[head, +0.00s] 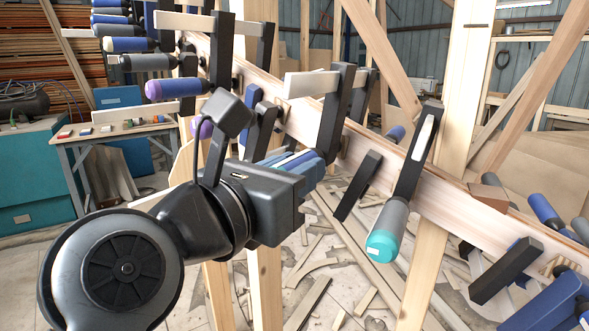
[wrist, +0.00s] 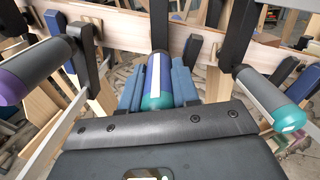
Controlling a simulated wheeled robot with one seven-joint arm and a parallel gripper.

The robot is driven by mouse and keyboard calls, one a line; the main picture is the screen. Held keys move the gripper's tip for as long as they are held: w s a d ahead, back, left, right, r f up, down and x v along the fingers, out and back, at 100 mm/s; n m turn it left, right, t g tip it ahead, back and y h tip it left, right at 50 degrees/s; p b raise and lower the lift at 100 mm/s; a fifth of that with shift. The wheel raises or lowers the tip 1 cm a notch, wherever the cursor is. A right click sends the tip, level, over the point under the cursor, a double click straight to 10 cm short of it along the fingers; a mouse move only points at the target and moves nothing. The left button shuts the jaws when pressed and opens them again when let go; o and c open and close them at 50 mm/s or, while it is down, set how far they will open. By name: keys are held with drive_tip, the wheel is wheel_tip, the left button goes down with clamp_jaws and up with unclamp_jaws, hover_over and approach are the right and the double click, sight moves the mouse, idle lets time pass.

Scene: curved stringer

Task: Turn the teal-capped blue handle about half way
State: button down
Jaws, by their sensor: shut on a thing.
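The teal-capped blue handle (wrist: 158,76) shows in the middle of the wrist view, with its teal cap toward me and its far end at a black clamp bar (wrist: 160,25). My gripper (wrist: 157,88) is shut on it, with blue finger pads on both sides. In the head view my gripper (head: 308,166) reaches from the lower left to the wooden stringer (head: 450,193). There the handle is mostly hidden by the fingers.
A grey handle with a teal cap (head: 388,232) hangs close to the right, also in the wrist view (wrist: 272,100). A grey handle with a purple cap (wrist: 35,72) is to the left. More clamps line the stringer, and wood offcuts litter the floor.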

drive_tip(key=shift+n, duration=0.3)
drive_tip(key=n, duration=0.8)
drive_tip(key=shift+r+p, duration=0.15)
drive_tip(key=shift+p, duration=0.25)
drive_tip(key=n+p, duration=0.3)
drive_tip(key=n, duration=0.2)
drive_tip(key=shift+r, duration=0.1)
drive_tip(key=shift+n+p, duration=1.3)
drive_tip(key=shift+n, duration=0.8)
drive_tip(key=c, duration=0.8)
unclamp_jaws()
drive_tip(key=shift+s, duration=0.1)
